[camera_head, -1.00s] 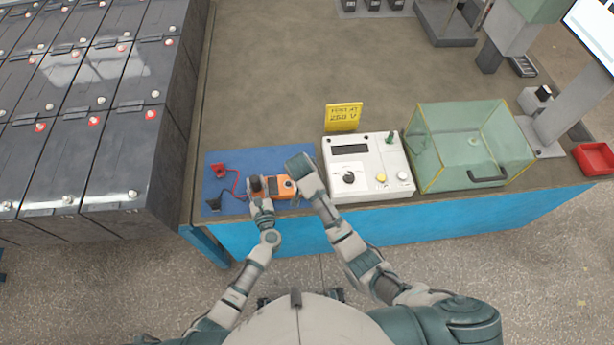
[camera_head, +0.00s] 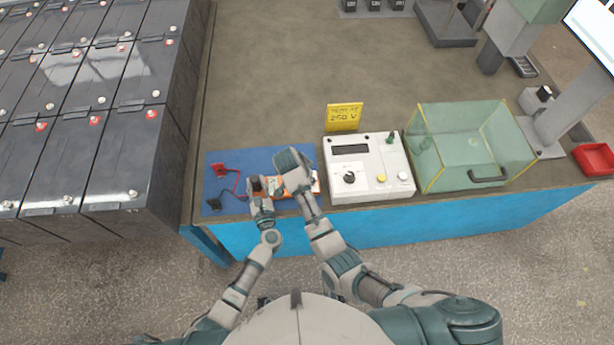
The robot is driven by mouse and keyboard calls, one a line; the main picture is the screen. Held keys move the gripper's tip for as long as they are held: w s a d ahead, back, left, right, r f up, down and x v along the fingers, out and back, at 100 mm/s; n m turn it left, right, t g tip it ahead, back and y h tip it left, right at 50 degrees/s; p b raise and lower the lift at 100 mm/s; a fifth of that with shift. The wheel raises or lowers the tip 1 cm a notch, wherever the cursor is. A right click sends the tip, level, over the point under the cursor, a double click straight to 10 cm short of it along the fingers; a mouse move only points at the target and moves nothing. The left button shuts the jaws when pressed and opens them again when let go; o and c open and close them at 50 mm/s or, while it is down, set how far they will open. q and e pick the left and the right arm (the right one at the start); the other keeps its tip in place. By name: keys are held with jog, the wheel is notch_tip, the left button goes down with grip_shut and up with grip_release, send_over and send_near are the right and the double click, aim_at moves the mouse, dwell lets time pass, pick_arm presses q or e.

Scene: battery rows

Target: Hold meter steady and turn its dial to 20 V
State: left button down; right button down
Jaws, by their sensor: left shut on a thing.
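The orange meter (camera_head: 316,186) lies on the blue mat (camera_head: 262,159) at the front edge of the bench. My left gripper (camera_head: 258,186) is shut on the meter's left end. My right gripper (camera_head: 287,168) is over the middle of the meter and covers much of it. The dial is hidden, so its setting cannot be read. Whether the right fingers are open or shut does not show.
A red clip (camera_head: 219,170) and a black clip (camera_head: 213,204) lie on the mat with their leads. A white instrument box (camera_head: 375,187), a yellow sign (camera_head: 344,116) and a glass tank (camera_head: 470,150) stand to the right. Battery rows (camera_head: 110,160) stand at left.

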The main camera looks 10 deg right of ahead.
pick_arm(q)
jog(key=shift+d, duration=0.15)
pick_arm(e)
jog(key=shift+a, duration=0.15)
jog(key=c, duration=0.8)
grip_release()
